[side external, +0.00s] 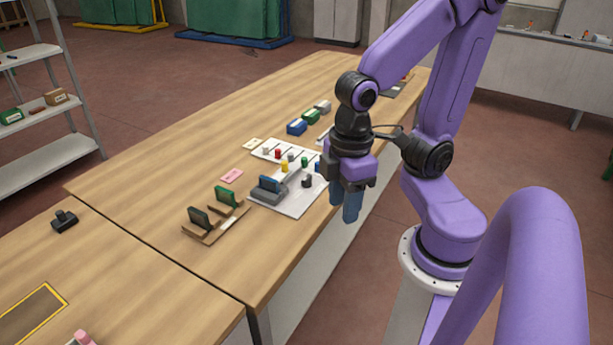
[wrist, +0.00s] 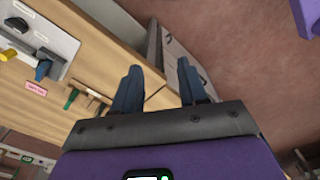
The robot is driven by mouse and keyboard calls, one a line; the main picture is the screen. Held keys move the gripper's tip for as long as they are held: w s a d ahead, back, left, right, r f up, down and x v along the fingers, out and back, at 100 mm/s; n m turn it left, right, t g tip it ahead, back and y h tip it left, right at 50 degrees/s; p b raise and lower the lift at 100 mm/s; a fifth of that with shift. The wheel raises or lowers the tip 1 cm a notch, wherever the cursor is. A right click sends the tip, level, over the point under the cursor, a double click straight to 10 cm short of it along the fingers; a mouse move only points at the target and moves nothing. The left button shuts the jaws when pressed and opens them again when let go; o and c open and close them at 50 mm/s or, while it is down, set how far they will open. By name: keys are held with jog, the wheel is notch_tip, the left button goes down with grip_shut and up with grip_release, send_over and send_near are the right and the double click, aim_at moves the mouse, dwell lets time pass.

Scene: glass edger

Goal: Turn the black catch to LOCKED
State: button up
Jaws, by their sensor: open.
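A small dark knob (side external: 307,181), which looks like the black catch, stands on the white panel (side external: 290,207) near its right side. A dark rounded piece, probably the same catch (wrist: 19,27), shows at the upper left of the wrist view. Its setting and any LOCKED mark are too small to read. My gripper (side external: 345,207) points down, to the right of the panel near the table's edge. In the wrist view my gripper (wrist: 158,68) has its two blue fingers apart with nothing between them. It is clear of the catch.
A grey fixture (side external: 268,191) with a dark plate stands on the panel. Yellow (side external: 284,166), red (side external: 278,154) and green (side external: 304,161) pieces stand behind. A wooden rack (side external: 215,226) and a pink card (side external: 231,176) lie left.

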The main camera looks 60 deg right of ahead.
jog(key=w+d+m, duration=0.2)
jog(key=w+m, duration=0.6)
jog(key=w, duration=0.2)
jog(key=m, duration=2.1)
send_over(307, 177)
jog(key=f, duration=0.2)
notch_tip(307, 177, down, 17)
grip_shut()
